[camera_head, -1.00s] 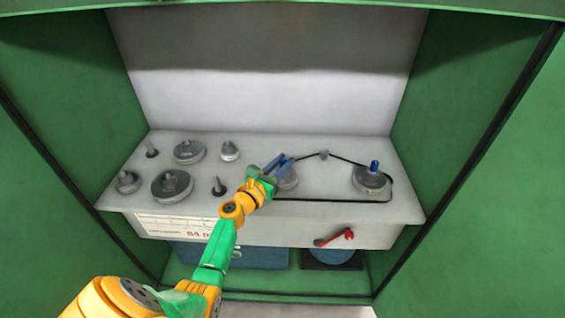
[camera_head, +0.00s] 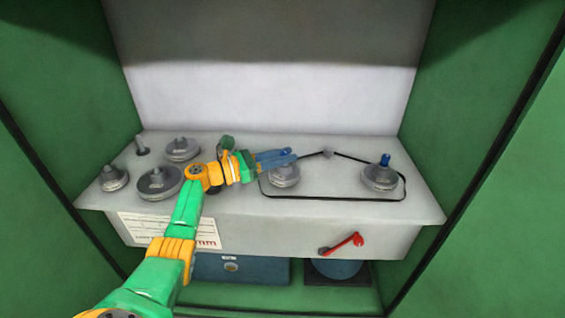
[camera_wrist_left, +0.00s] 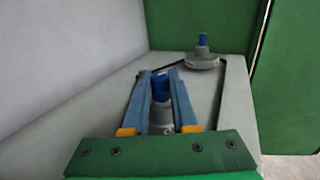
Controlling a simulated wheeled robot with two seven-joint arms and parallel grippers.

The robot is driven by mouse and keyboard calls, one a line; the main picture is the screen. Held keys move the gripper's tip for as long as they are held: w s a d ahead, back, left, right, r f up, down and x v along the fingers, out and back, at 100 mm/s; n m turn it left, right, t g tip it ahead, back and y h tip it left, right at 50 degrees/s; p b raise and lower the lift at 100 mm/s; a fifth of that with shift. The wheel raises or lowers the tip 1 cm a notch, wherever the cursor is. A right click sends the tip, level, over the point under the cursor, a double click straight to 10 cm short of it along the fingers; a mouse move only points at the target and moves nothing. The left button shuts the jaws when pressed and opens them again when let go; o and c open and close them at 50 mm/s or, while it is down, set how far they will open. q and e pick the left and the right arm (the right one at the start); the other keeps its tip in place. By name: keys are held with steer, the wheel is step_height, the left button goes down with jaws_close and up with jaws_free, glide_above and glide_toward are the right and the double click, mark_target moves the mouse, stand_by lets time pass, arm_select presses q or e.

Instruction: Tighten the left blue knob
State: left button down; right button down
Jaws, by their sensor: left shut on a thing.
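My left gripper (camera_head: 292,155) reaches in from the left over the left wheel (camera_head: 285,178), its blue fingers pointing right. In the left wrist view the left blue knob (camera_wrist_left: 160,88) sits between the two fingers of this gripper (camera_wrist_left: 160,76), which is shut on it. The knob stands on the grey hub of the left wheel (camera_wrist_left: 161,118). In the head view the fingers hide the knob. The right blue knob (camera_head: 385,160) stands upright and free on the right wheel (camera_head: 380,179). My right gripper is not in view.
A black belt (camera_head: 330,198) runs around both wheels and past a small grey post (camera_head: 327,153). Several grey pulleys, such as one at the left front (camera_head: 159,183), stand near my left arm. A red lever (camera_head: 346,243) is on the front face. Green walls flank the bench.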

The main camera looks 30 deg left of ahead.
arm_select(q)
steer(key=shift+d+f, duration=0.1)
steer(key=shift+f, duration=0.05)
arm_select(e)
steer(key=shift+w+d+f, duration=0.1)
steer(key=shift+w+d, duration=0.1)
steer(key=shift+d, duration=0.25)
arm_select(q)
steer(key=c, duration=0.9)
jaws_free()
steer(key=shift+o, duration=1)
steer(key=shift+w+d, duration=0.1)
steer(key=shift+w, duration=0.05)
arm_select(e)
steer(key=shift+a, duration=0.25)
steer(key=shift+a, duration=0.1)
